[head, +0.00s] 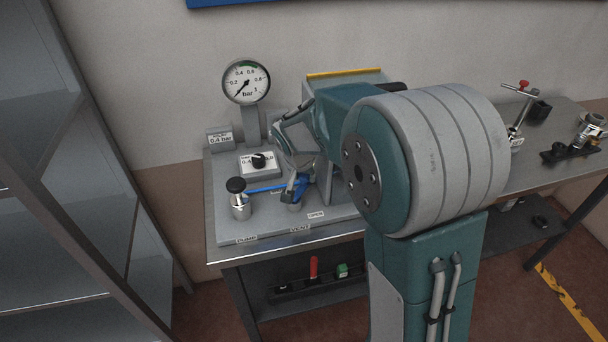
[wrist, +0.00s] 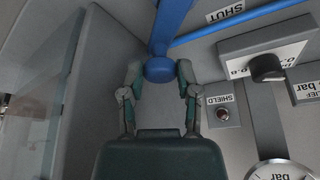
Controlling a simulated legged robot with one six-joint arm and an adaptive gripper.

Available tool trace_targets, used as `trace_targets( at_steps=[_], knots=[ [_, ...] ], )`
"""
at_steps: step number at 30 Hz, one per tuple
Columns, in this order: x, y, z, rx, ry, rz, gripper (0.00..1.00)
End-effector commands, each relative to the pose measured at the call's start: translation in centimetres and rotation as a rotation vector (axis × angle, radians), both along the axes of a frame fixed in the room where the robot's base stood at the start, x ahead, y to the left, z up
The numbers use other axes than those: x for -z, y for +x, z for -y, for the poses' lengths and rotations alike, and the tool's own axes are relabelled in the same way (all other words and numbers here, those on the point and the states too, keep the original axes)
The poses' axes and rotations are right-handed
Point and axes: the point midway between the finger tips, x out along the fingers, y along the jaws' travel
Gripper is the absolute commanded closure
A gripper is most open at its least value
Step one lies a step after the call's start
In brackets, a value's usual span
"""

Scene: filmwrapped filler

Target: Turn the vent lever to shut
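The blue vent lever (wrist: 172,20) runs down from the top of the wrist view to a round blue end between my gripper's fingers. In the head view the lever (head: 301,186) stands above the VENT label, with the OPEN label (head: 316,215) to its right. The SHUT label (wrist: 226,13) shows right of the lever in the wrist view. In the head view my arm hides part of the panel around the lever.
A black-topped pump (head: 238,192) and a blue pipe (head: 264,189) are left of the lever. A dial box (head: 260,164) and a pressure gauge (head: 246,82), needle near its low end, stand behind. The SHIELD button (wrist: 222,114) is right of my gripper. A grey shelf (head: 60,160) stands left.

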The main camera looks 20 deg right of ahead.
Motion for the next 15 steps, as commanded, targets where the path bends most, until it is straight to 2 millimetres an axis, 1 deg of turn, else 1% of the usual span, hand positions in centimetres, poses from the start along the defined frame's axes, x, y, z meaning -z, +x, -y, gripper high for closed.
trace_targets(
  at_steps=[8,15],
  knots=[
    [0.09,0.08,0.23,-0.029,-0.002,-0.002,1.00],
    [0.10,0.52,-0.02,-0.156,-0.002,-0.002,1.00]
  ],
)
